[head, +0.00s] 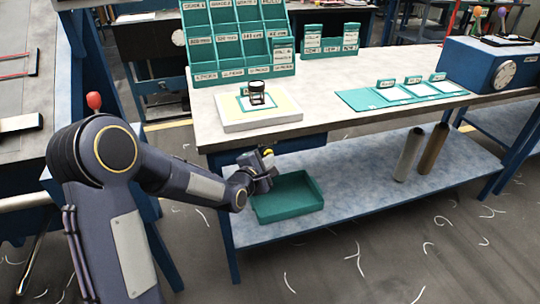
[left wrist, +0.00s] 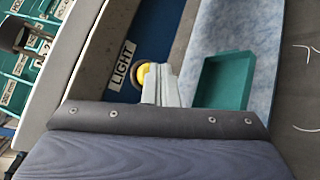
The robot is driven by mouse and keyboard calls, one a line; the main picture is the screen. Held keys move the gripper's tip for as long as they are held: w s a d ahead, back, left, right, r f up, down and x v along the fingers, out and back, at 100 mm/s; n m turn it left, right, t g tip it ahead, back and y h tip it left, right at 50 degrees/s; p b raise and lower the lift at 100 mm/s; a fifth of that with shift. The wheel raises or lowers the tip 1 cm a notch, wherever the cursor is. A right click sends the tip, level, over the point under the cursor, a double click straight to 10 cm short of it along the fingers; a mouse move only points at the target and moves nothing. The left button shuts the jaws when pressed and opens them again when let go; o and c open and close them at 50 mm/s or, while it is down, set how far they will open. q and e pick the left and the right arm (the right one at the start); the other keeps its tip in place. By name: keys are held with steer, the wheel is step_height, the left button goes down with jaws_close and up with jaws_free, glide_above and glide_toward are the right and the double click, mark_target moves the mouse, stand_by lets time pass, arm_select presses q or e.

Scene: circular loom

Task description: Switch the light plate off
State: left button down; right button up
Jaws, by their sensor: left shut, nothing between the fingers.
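The light plate (head: 230,122) is a pale slab on the front left of the workbench, its top glowing cream-yellow. A green-edged card (head: 243,103) and a small dark-rimmed loupe (head: 257,93) are on it. A round yellow button (left wrist: 147,74) sits beside a white LIGHT label (left wrist: 122,65) on the blue bench front. The button also shows as a yellow spot in the head view (head: 268,152). My left gripper (head: 267,160) is shut and empty, its fingertips right at the button. The fingers (left wrist: 157,82) partly cover the button, so I cannot tell whether they touch it. My right gripper is not in view.
A green tray (head: 288,212) lies on the lower shelf (head: 350,188) below my left gripper. Two cylinders (head: 408,155) stand farther right on that shelf. Green labelled racks (head: 238,60), a green mat (head: 360,101) and a blue box (head: 478,68) are on the bench top.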

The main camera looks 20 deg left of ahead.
arm_select(q)
steer(key=shift+w+a, duration=0.1)
stand_by(0.4)
steer(key=shift+w+f+b, duration=0.1)
steer(key=shift+b, duration=0.2)
steer(key=shift+w+a, duration=0.1)
steer(key=shift+a, duration=0.1)
steer(key=shift+r, duration=0.2)
